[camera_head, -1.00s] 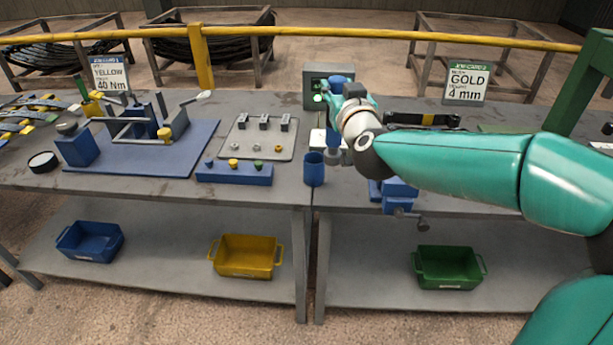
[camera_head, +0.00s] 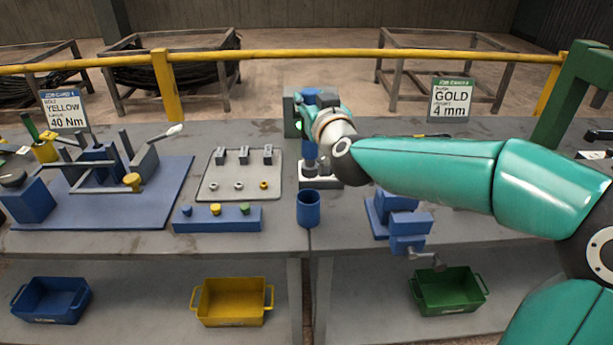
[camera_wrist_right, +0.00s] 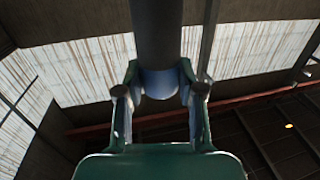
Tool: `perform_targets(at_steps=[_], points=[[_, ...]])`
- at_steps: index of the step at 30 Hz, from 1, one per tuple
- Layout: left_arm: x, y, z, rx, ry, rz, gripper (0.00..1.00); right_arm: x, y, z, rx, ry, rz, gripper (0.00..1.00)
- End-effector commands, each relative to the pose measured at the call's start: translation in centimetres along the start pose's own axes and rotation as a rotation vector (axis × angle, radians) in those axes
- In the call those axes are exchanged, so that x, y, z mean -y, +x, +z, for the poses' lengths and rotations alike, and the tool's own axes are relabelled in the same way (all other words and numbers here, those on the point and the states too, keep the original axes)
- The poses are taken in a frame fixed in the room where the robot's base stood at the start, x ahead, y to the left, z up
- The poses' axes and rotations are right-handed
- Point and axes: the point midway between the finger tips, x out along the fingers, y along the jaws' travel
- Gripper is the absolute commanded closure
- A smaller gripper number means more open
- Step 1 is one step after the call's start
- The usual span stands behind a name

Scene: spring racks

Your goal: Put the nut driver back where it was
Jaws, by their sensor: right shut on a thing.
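My right gripper (camera_head: 309,115) is shut on the nut driver (camera_head: 310,147), a blue upright tool with a grey lower end. It is held above the bench, behind the open blue cup (camera_head: 308,208). The gripper and its wrist hide part of the tool. In the right wrist view the two fingers of my right gripper (camera_wrist_right: 158,95) close on a blue section (camera_wrist_right: 159,84) below a dark cylinder. My left gripper is not in view.
A white and black block (camera_head: 322,181) lies just behind the tool's lower end. A blue vise (camera_head: 400,220) stands right of the cup. Bare bench lies around the cup.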

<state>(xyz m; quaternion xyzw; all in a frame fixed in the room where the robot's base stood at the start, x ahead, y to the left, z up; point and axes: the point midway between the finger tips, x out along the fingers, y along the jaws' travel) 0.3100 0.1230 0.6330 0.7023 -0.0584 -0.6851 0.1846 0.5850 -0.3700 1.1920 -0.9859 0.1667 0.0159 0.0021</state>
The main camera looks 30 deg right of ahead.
Motion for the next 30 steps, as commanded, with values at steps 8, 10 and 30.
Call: perform_targets(at_steps=[8, 10, 30], points=[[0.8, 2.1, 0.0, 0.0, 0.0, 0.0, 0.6, 0.4, 0.4, 7.1, -0.002, -0.001, -0.007, 1.0], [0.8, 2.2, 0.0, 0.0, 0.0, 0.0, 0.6, 0.4, 0.5, 8.3, -0.003, -0.002, -0.006, 1.0], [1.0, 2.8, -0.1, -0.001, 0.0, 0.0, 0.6, 0.6, 0.6, 14.6, -0.007, 0.001, -0.008, 1.0]])
